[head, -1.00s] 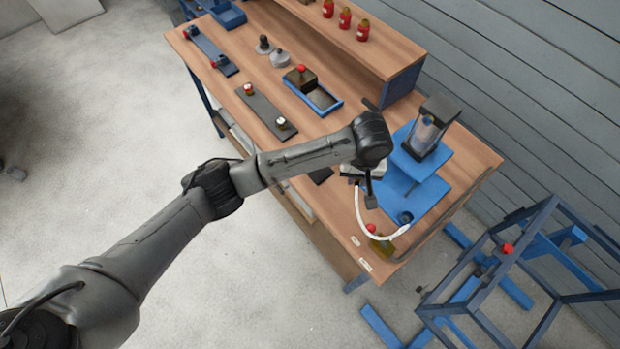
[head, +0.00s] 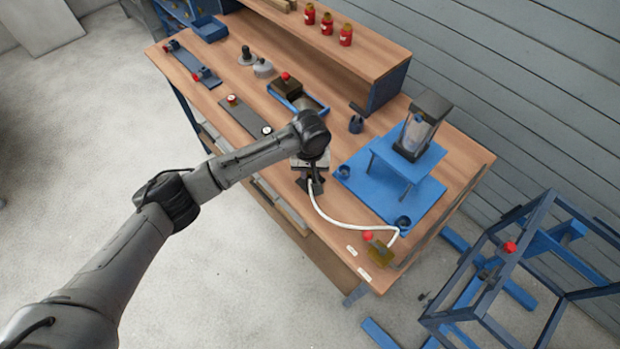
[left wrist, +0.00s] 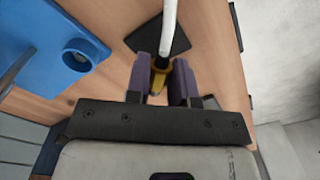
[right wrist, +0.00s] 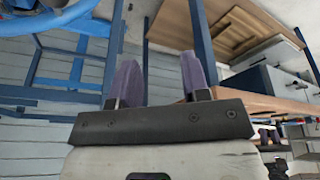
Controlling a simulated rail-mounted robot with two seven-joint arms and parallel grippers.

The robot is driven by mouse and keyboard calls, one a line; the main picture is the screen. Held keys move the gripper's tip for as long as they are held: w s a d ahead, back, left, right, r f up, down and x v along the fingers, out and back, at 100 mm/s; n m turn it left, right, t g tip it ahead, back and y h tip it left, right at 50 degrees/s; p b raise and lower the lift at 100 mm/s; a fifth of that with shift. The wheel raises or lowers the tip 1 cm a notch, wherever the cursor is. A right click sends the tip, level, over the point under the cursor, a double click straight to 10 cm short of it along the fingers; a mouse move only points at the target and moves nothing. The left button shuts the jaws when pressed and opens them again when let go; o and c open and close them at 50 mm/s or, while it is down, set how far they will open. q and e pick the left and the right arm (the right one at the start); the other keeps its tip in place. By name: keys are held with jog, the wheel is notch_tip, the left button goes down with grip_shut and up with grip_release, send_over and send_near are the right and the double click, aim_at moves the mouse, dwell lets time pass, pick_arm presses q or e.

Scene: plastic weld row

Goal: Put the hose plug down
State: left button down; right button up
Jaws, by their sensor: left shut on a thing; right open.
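My left gripper (head: 313,187) is over the front part of the bench, left of the blue fixture. In the left wrist view its purple fingers (left wrist: 161,82) are shut on the hose plug (left wrist: 158,80), a yellow and black fitting on the end of the white hose (left wrist: 169,28). A dark flat pad (left wrist: 176,42) lies on the bench close by; I cannot tell whether the plug touches it. In the head view the hose (head: 341,223) curves right to a brass block with a red knob (head: 380,251). My right gripper (right wrist: 157,82) is open and empty, away from the bench top.
The blue fixture (head: 356,190) with a clear cylinder unit (head: 418,133) and round sockets (head: 403,223) stands right of my left gripper. A blue tray (head: 313,104) and dark strip (head: 243,115) lie further back. A blue frame (head: 505,285) stands on the floor at right.

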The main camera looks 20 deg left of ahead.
aim_at(310, 178)
pick_arm(q)
jog(key=shift+f+b, duration=0.7)
jog(key=shift+f, duration=1.35)
jog(key=shift+f, duration=0.1)
jog(key=c, duration=1)
grip_release()
notch_tip(310, 178, up, 12)
jog(key=p, duration=0.3)
